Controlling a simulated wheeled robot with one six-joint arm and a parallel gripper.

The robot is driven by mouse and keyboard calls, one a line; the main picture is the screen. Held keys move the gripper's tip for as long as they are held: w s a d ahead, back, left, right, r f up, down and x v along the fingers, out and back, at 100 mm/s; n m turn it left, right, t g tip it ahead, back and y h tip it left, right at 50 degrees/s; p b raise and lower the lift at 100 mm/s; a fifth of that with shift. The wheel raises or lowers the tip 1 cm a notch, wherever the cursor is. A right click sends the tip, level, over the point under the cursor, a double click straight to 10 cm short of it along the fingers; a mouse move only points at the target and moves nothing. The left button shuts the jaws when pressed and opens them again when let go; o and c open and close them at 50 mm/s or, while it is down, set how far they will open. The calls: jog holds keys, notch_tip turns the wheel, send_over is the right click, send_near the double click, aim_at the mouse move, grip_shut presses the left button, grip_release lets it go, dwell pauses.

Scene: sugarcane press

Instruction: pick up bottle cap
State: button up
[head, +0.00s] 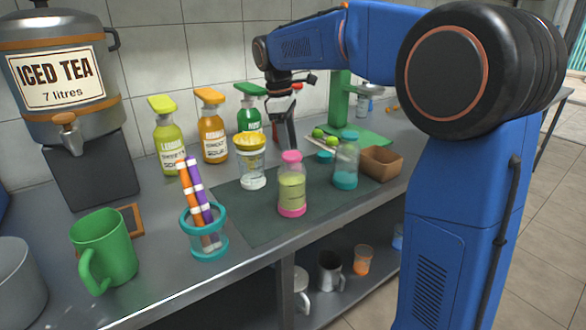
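A small teal bottle cap (325,156) lies on the dark mat, just left of a clear bottle with teal contents (346,165) whose top looks uncapped. A second bottle (291,190), with a pink base and pale green contents, stands nearer the front with a pink cap (291,157) on it. My gripper (288,142) points down from the arm behind the pink-capped bottle, left of the teal cap and apart from it in the picture. Its fingertips are partly hidden behind that bottle's top, and the finger gap is unclear.
A yellow-topped jar (252,165) stands close left of my gripper, with several sauce bottles (212,130) behind. A brown box (381,163) and a green board (362,138) with limes lie right. A teal pen holder (204,240) stands front left. The mat's front (250,226) is clear.

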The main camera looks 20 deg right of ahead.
jog(key=shift+s+d+f, duration=0.1)
jog(key=shift+d+f, duration=0.1)
jog(key=shift+f, duration=0.95)
jog(key=shift+d+f, duration=0.2)
jog(key=shift+f, duration=0.95)
jog(key=shift+c, duration=0.7)
jog(key=c, duration=1)
